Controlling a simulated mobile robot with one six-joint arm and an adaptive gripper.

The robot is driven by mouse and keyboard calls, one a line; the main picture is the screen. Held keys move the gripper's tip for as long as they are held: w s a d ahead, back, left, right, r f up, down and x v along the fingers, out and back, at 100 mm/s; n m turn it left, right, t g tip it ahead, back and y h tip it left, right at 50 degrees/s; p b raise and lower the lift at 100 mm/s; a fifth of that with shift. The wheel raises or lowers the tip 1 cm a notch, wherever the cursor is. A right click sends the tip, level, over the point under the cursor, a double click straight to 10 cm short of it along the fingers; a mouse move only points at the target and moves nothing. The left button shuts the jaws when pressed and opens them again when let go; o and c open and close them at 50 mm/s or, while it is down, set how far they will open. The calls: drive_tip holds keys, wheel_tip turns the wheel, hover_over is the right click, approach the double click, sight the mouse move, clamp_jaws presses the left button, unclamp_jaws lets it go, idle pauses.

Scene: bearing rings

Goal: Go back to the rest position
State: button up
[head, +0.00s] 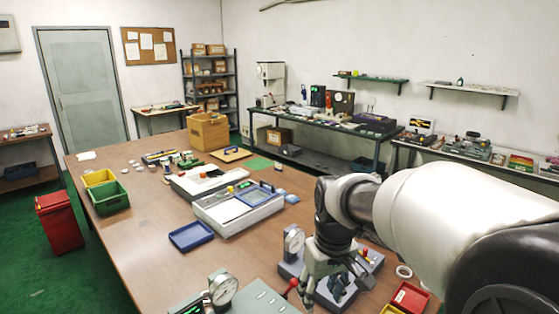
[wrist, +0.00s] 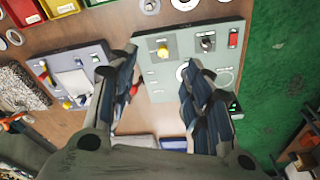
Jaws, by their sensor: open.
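My gripper (head: 335,283) hangs at the end of my arm over the near right part of the table in the head view, close to a grey-blue fixture (head: 290,268) with a dial gauge. In the wrist view my gripper (wrist: 158,75) has its two dark fingers well apart, with no object held between them. Below and beyond the fingers lies a pale grey-green panel (wrist: 218,55) with a yellow knob, a dark knob and a red part. A white ring on this panel is partly hidden by the right finger.
The brown table (head: 135,220) carries a blue tray (head: 191,236), a green bin (head: 109,198) and a wooden crate (head: 208,131). A loose ring (head: 404,271) and a red bin (head: 410,296) sit near my arm. A grey-violet panel (wrist: 75,72) lies left in the wrist view.

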drive_tip(key=s+d+r+m+t, duration=0.1)
drive_tip(key=s+d+m, duration=0.1)
drive_tip(key=s, duration=0.9)
drive_tip(key=s+d+r+m+t, duration=0.1)
drive_tip(key=s+d+r+m, duration=0.1)
drive_tip(key=s, duration=0.9)
drive_tip(key=shift+s+d+r+t, duration=0.15)
drive_tip(key=shift+s+d+t, duration=0.2)
drive_tip(key=shift+d, duration=0.35)
